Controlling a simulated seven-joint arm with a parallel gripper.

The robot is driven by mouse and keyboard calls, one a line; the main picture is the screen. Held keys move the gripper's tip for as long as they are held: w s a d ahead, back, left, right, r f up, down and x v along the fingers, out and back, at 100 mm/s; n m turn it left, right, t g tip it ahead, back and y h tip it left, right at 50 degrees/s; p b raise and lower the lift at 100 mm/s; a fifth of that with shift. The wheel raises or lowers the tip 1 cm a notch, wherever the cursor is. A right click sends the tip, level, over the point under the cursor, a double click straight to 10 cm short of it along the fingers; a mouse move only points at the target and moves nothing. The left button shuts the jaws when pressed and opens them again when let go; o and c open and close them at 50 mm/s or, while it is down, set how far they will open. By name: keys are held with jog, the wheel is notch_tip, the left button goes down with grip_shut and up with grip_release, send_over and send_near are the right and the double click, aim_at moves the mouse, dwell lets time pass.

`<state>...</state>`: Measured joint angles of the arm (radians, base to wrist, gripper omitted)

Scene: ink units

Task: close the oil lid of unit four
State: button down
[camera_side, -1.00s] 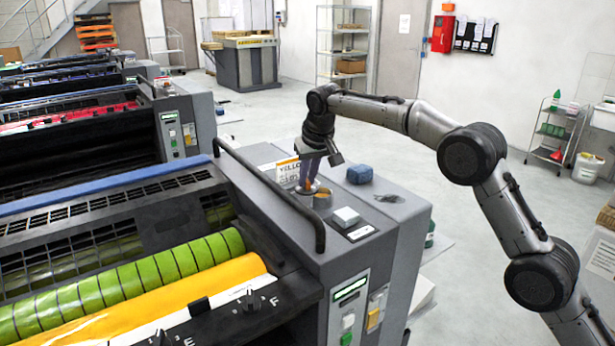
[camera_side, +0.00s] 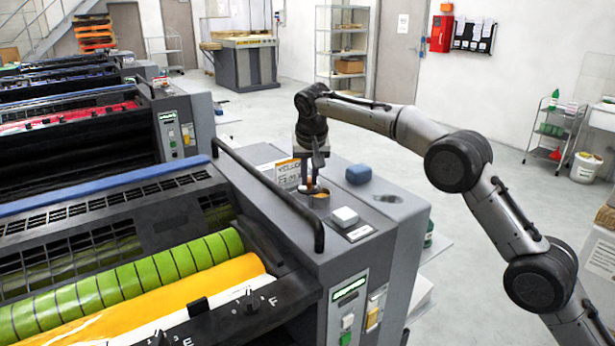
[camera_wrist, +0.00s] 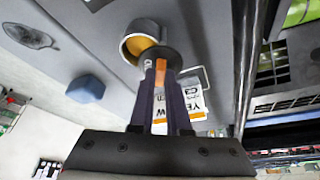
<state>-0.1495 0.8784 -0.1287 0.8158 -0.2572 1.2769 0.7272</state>
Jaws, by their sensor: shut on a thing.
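The nearest unit has a round metal oil cup (camera_side: 319,200) on its grey top, with orange-yellow inside; the wrist view also shows the cup (camera_wrist: 141,40). A dark round lid (camera_wrist: 173,56) overlaps the cup's edge nearest my gripper, leaving much of the opening uncovered. My gripper (camera_side: 309,184) points down beside the cup. In the wrist view, its two fingers (camera_wrist: 160,72) are shut on the lid's orange-brown handle (camera_wrist: 160,68). The fingers hide part of the lid, and I cannot tell whether it touches the rim.

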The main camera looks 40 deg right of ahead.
jog(key=m, duration=0.1)
jog(key=m+g+h, duration=0.1)
jog(key=m, duration=0.3)
jog(key=shift+s+d+h, duration=0.35)
jog(key=shift+d+h, duration=0.05)
jog(key=shift+m, duration=0.3)
jog(key=c, duration=0.9)
grip_release()
